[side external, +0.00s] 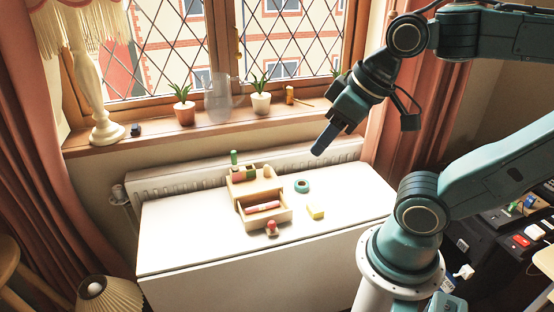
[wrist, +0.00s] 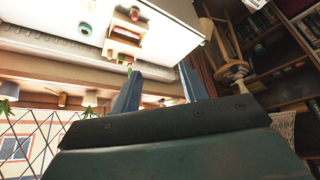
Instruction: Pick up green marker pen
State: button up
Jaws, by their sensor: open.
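The green marker pen (side external: 234,157) stands upright at the back left of a small wooden desk organizer (side external: 284,213) on the white table. Its lower part is hidden in the organizer. In the wrist view a small green tip, probably the pen (wrist: 130,72), shows beside the left finger, partly hidden. The organizer (wrist: 108,47) is upside down in that view. My gripper (side external: 318,151) is open and empty, high above the table's back edge, to the right of the pen and apart from it. Its two fingers (wrist: 162,68) show spread in the wrist view.
The organizer's open front tray holds a pinkish-red item (side external: 262,207). A teal tape ring (side external: 302,186), a yellow block (side external: 316,212) and a red-topped stamp (side external: 272,227) lie around it. Potted plants (side external: 184,113) stand on the windowsill behind. The table's left side is clear.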

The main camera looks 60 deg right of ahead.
jog(key=w+d+r+m+g, duration=0.2)
jog(key=w+r+m, duration=0.25)
jog(key=w, duration=0.75)
jog(key=m+g+y, duration=0.2)
jog(key=m+g, duration=0.2)
jog(key=m, duration=0.9)
send_over(233, 151)
jog(key=d, duration=0.2)
notch_tip(233, 151, down, 20)
jog(key=shift+a+r, duration=0.1)
jog(key=shift+a, duration=0.1)
jog(key=shift+a+f, duration=0.2)
jog(key=shift+f, duration=1.25)
jog(key=shift+a+f, duration=0.25)
jog(key=shift+f, duration=1.15)
jog(key=shift+a+f, duration=0.2)
jog(key=shift+f, duration=1.25)
jog(key=shift+f, duration=0.1)
